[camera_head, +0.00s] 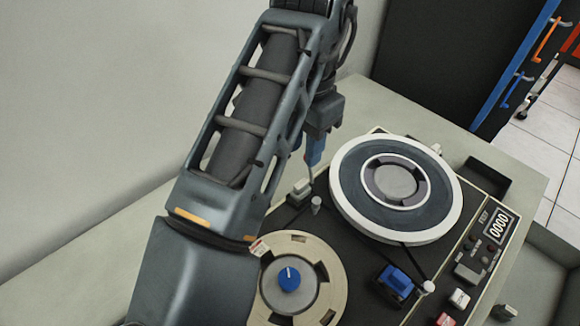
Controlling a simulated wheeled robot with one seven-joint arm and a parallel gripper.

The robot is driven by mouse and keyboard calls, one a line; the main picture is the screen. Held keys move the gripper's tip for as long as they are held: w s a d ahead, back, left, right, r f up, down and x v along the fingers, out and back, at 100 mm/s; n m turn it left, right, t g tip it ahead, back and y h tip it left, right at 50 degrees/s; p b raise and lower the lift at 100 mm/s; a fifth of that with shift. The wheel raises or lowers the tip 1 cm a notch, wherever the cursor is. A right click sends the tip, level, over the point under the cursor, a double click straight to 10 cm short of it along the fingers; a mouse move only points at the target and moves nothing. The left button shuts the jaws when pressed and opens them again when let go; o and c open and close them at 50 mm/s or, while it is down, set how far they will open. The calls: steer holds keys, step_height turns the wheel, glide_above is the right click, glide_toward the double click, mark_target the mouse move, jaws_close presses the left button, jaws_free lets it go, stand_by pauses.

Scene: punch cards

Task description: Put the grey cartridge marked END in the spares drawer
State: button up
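I cannot make out a grey cartridge marked END in the head view. No drawer can be identified for certain as the spares drawer. My gripper (314,157) points down over the back left of the black reel deck (365,262), just left of the large white-rimmed reel. Its blue fingertip part shows, but my arm and the viewing angle hide the gap between the fingers. I cannot tell whether it holds anything. A small pale block (301,188) on a dark base is just below and left of the fingertips.
The large reel (350,190) and a cream reel (334,265) with a blue knob fill much of the deck. A blue block (395,282) and several buttons are at the front right.

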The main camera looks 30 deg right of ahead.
mark_target(301, 184)
step_height(301, 184, down, 10)
steer(key=b, duration=0.8)
steer(key=shift+r, duration=0.15)
steer(key=shift+c, duration=0.3)
jaws_close()
steer(key=shift+r, duration=0.1)
steer(key=shift+r+p, duration=2.8)
steer(key=shift+r, duration=0.2)
